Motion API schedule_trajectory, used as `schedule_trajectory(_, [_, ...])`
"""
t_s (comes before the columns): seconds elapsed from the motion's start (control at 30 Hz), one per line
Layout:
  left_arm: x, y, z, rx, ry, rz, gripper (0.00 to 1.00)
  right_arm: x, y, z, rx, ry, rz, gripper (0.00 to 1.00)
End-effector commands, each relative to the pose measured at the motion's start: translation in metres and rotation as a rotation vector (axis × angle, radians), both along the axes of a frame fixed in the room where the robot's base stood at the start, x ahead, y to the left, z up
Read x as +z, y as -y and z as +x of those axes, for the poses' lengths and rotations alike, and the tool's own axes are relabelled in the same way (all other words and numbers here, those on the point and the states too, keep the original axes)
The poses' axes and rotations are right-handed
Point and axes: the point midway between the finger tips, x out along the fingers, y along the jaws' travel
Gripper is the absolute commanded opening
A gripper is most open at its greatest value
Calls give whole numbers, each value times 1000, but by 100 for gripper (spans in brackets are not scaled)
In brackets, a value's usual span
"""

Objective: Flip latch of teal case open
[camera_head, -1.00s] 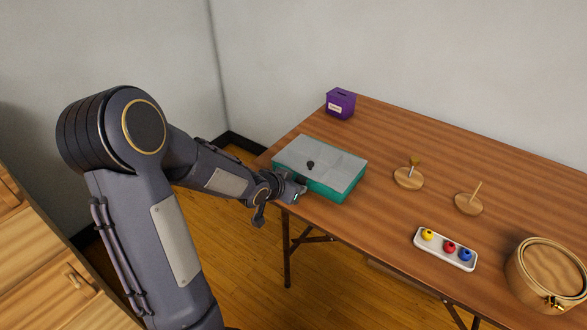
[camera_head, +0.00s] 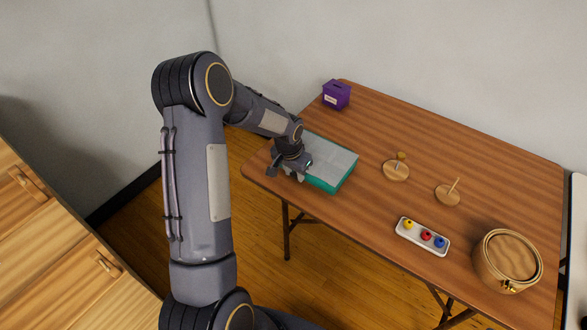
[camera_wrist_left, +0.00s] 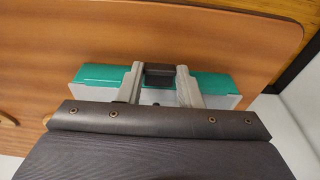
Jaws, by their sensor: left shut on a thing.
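The teal case (camera_head: 328,184) with a pale grey lid lies flat near the left end of the table, and its lid looks closed. My left gripper (camera_head: 300,173) reaches down at the case's front edge and hides part of it. In the left wrist view the two grey fingers are on either side of a dark latch (camera_wrist_left: 160,73) on the teal side (camera_wrist_left: 105,74) of the case. The left gripper is shut on this latch. In the head view the latch is hidden behind the gripper. My right gripper is not in view.
The wooden table (camera_head: 440,140) also holds a purple box (camera_head: 336,95), two round wooden stands (camera_head: 396,171), a white tray (camera_head: 421,240) with coloured pieces, and a round wooden container (camera_head: 508,261). These are apart from the case. A wooden cabinet (camera_head: 60,255) stands at the lower left.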

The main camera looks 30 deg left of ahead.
Motion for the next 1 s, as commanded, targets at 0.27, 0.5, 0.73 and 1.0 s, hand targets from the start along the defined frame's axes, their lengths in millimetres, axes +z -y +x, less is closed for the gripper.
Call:
schedule_trajectory(0.27, [0, 0, 0, 1, -27, 2, 9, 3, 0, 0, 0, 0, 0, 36])
schedule_trajectory(0.5, [0, 0, 0, 0, -27, 2, 9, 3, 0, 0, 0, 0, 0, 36])
schedule_trajectory(0.73, [0, 0, 0, 0, -26, 2, 55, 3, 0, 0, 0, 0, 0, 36])
schedule_trajectory(1.0, [2, 0, 1, 0, -24, 2, 55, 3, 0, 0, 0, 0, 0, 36])
